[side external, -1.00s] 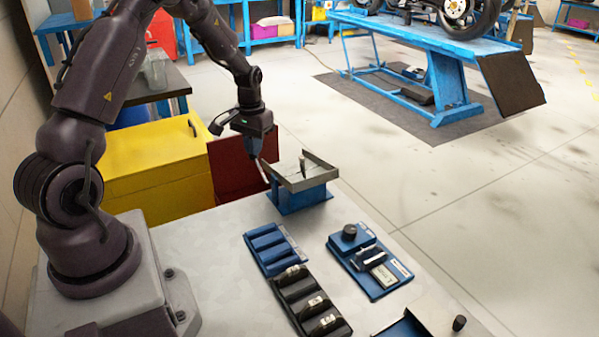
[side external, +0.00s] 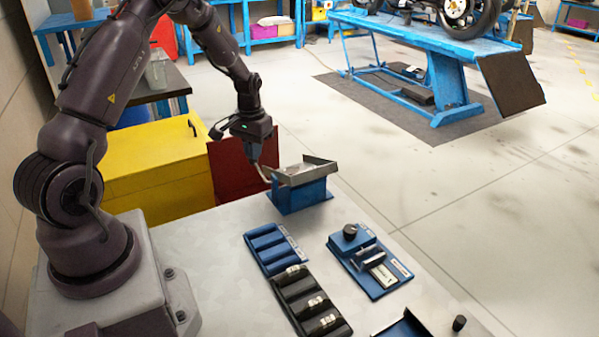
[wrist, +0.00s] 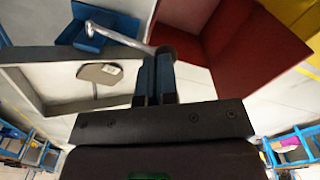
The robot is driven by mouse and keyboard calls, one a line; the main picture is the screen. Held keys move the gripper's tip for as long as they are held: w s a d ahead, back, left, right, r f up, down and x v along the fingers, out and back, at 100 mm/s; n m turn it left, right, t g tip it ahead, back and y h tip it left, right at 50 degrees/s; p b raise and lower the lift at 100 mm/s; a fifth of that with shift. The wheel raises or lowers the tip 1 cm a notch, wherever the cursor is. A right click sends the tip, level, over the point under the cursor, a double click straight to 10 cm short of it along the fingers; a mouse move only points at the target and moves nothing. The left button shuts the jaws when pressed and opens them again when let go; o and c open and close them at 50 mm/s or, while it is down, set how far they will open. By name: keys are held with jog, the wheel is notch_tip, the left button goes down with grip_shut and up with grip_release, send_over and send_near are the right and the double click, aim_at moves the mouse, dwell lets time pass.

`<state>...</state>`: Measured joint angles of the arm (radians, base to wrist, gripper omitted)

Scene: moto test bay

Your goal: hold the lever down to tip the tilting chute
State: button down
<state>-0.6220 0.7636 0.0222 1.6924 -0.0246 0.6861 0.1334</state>
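The tilting chute is a grey tray (side external: 312,174) on a blue stand (side external: 300,196), sloped with its right end higher in the side view. The tray's rim (wrist: 60,54) fills the left of the wrist view. My gripper (side external: 258,163) is at the lever's end. Its blue fingers (wrist: 157,56) are together, tips at the knob; exact contact is hidden.
A red bin (side external: 230,168) and a yellow chest (side external: 155,165) stand behind my gripper, beyond the bench. On the bench (side external: 215,250) are a blue rack (side external: 270,250), a black rack with labelled pieces (side external: 311,305) and a blue panel with a knob (side external: 370,262).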

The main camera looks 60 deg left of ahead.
jog(key=shift+f, duration=0.45)
jog(key=shift+a+f, duration=0.1)
jog(key=shift+f, duration=0.15)
dwell(0.4)
jog(key=shift+f, duration=0.2)
jog(key=shift+r, duration=4.55)
